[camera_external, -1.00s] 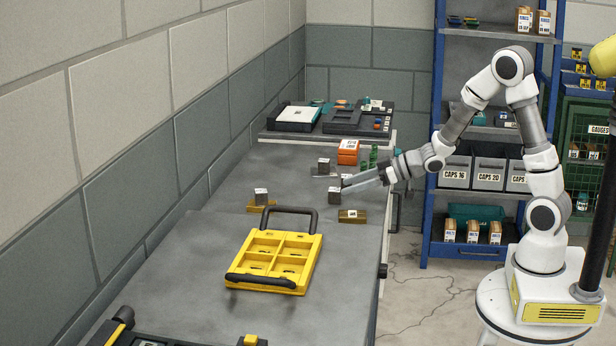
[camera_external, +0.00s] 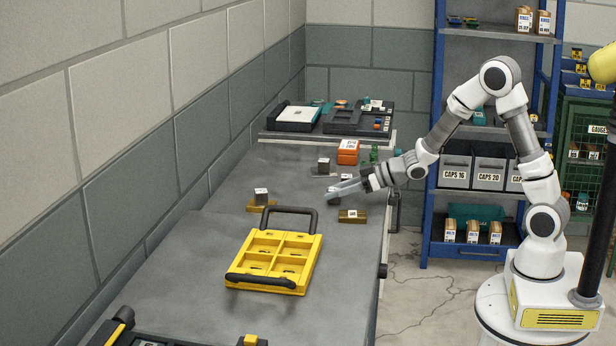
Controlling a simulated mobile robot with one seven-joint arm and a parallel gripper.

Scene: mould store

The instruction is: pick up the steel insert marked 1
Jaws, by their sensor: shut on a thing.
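My gripper (camera_external: 336,190) reaches left over the bench, its fingers shut around a small steel block (camera_external: 333,196). The fingers hide most of this block, and I cannot tell whether it still touches the bench. Another steel block (camera_external: 323,165) stands farther back, by a thin plate. A third steel block (camera_external: 261,196) stands at the left on a brass-coloured base. A further small block seems to be partly hidden behind the gripper. The markings are too small to read, so I cannot tell which insert is marked 1.
A yellow tray (camera_external: 246,266) with compartments and black handles lies in front. A brass-coloured block (camera_external: 352,216) lies just in front of the gripper. An orange box (camera_external: 348,152) and green pieces (camera_external: 374,154) stand behind. The grey bench (camera_external: 160,270) is clear left of the tray.

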